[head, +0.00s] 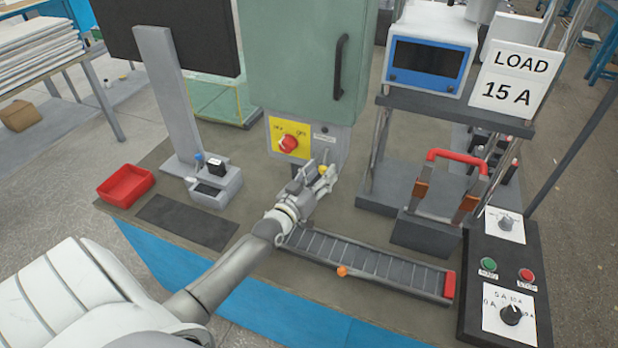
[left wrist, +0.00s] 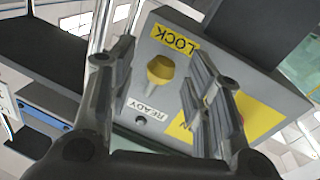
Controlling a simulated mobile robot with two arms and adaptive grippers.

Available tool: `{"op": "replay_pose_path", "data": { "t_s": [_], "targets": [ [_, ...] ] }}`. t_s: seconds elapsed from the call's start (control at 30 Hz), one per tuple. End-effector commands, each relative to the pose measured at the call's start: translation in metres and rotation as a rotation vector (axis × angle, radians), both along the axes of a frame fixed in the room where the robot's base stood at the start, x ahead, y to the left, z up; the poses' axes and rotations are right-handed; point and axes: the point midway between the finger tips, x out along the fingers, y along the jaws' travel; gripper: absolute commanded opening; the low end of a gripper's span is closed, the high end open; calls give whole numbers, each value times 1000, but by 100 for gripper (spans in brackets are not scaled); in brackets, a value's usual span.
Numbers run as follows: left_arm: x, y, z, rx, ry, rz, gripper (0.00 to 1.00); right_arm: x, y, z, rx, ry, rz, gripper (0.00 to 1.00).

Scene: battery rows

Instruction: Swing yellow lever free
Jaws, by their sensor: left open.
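The yellow lever (left wrist: 160,70) is on the face of a grey box (left wrist: 152,118), between a yellow LOCK label (left wrist: 173,40) and a white READY label (left wrist: 150,112) in the left wrist view. In the head view the lever (head: 323,169) is a small yellow spot mostly hidden by my gripper. My left gripper (head: 316,172) is open in front of the box under the green cabinet. In the left wrist view its fingers (left wrist: 158,58) stand on both sides of the lever, with gaps showing. Contact cannot be told. My right gripper is out of view.
A red rotary switch (head: 288,143) on a yellow plate is just left of my gripper. The green cabinet (head: 305,60) rises above. A slotted grey strip (head: 375,262) lies in front. A red tray (head: 126,185) and a red-handled switch (head: 436,200) flank the area.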

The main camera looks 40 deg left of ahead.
Motion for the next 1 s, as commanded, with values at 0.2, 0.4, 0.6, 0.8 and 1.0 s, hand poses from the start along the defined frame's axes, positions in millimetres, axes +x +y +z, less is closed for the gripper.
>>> {"op": "replay_pose_path", "data": {
  "t_s": [0.2,0.4,0.6,0.8,1.0],
  "targets": [
    [-35,-2,-3,0,4,-1,45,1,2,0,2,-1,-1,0],
    [-72,-4,-4,0,3,-1,45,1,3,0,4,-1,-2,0],
    [-100,-5,-5,0,2,0,45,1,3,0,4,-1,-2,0],
    [-112,-6,-5,0,2,0,45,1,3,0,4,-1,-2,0],
    [-113,-6,-5,-1,1,0,45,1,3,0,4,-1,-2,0]
  ]
}}
